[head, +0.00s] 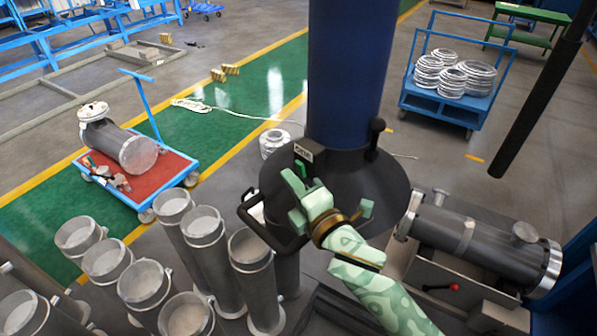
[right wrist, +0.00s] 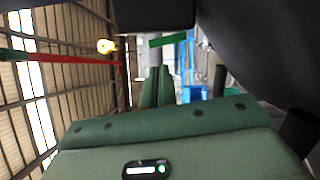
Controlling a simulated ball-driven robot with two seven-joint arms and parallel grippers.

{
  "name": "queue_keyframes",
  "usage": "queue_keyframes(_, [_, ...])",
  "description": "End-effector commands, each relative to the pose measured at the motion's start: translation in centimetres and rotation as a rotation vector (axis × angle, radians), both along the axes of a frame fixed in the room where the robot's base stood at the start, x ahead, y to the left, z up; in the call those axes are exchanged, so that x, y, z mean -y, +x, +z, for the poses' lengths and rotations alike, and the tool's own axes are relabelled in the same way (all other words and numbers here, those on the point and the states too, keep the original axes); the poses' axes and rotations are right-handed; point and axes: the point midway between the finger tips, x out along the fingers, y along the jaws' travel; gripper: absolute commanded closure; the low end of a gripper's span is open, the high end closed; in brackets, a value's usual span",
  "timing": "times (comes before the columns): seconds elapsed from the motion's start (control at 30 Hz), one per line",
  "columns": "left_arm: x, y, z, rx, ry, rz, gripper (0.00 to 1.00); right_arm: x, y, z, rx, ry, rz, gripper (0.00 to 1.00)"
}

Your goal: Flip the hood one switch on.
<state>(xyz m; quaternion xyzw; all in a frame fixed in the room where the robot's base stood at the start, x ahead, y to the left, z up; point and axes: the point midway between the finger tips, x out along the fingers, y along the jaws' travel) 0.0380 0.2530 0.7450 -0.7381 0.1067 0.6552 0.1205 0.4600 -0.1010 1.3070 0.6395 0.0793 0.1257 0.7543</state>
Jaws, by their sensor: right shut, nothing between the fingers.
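A large dark blue hood (head: 350,70) with a flared dark skirt hangs in the middle of the head view. The hood switch (head: 302,154) is a small dark box with a pale label on the hood's left front side, with a green lever (head: 300,169) below it. My right gripper (head: 291,184), in pale green camouflage, is shut and empty just below and left of the lever. I cannot tell whether it touches it. In the right wrist view my shut fingers (right wrist: 155,87) point toward a green bar (right wrist: 168,40), probably the lever. My left gripper is not in view.
A black handle bar (head: 262,228) curves around the hood's lower left, and a dark knob (head: 376,127) stands on its right. Several grey flanged pipes (head: 205,235) stand at lower left. A horizontal flanged shell (head: 480,240) lies at right. A red-topped cart (head: 160,175) stands at left.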

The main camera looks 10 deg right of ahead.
Motion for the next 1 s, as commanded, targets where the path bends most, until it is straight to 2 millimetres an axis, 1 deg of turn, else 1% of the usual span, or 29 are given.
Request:
queue_keyframes(0.07, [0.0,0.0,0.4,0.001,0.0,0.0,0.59,0.7,0.4,0.2,0.001,-0.002,0.0,1.0])
queue_keyframes(0.2, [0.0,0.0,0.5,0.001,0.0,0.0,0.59,1.2,0.7,0.3,0.0,-0.001,0.0,1.0])
queue_keyframes(0.53, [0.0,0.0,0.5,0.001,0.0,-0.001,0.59,1.3,0.7,0.2,-0.002,0.002,0.0,1.0])
queue_keyframes(0.63, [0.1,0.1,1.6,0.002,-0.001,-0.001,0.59,1.5,0.9,0.7,-0.019,0.028,0.0,1.0])
queue_keyframes(0.73, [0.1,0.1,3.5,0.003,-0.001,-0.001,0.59,2.0,1.1,1.3,-0.055,0.087,-0.001,1.0])
queue_keyframes(0.77, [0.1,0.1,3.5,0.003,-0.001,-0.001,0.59,2.1,1.2,1.2,-0.059,0.096,-0.001,1.0])
queue_keyframes(0.8, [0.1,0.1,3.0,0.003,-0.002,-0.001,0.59,2.0,1.2,0.8,-0.056,0.094,0.0,1.0])
queue_keyframes(0.83, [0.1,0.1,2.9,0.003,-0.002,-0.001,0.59,2.0,1.2,0.7,-0.055,0.094,0.0,1.0])
queue_keyframes(1.0, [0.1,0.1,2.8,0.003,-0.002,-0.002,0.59,2.0,1.2,0.6,-0.056,0.093,0.0,1.0])
